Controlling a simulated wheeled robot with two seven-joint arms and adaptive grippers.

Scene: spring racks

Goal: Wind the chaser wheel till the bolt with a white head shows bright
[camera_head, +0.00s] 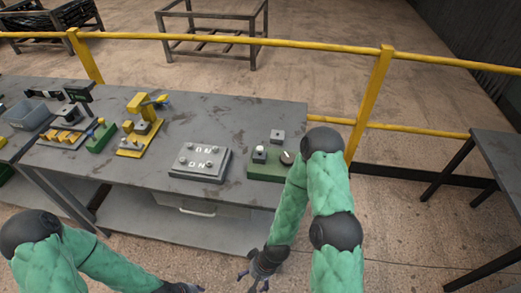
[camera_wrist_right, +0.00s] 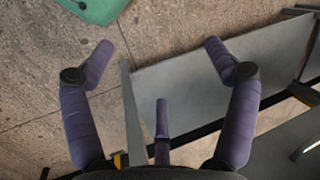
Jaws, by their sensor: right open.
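A green box (camera_head: 261,174) sits at the right end of the workbench. On it are a dark wheel or knob (camera_head: 287,158), a small block with a whitish top (camera_head: 260,153) and a grey block (camera_head: 278,136). Left of it is a grey plate (camera_head: 200,172) with white marks and several bolt-like studs; I cannot tell which head is white or bright. My right gripper (camera_head: 259,280) is below the bench's front edge, apart from the box; in the wrist view its purple fingers (camera_wrist_right: 158,48) are open and empty. My left gripper (camera_head: 187,288) is partly cut off at the bottom edge.
The workbench (camera_head: 255,112) carries yellow fixtures (camera_head: 140,130) and a grey bin (camera_head: 28,115) farther left. A yellow railing (camera_head: 250,41) runs behind it. Another table (camera_head: 500,150) stands at the right. The floor between the tables is clear.

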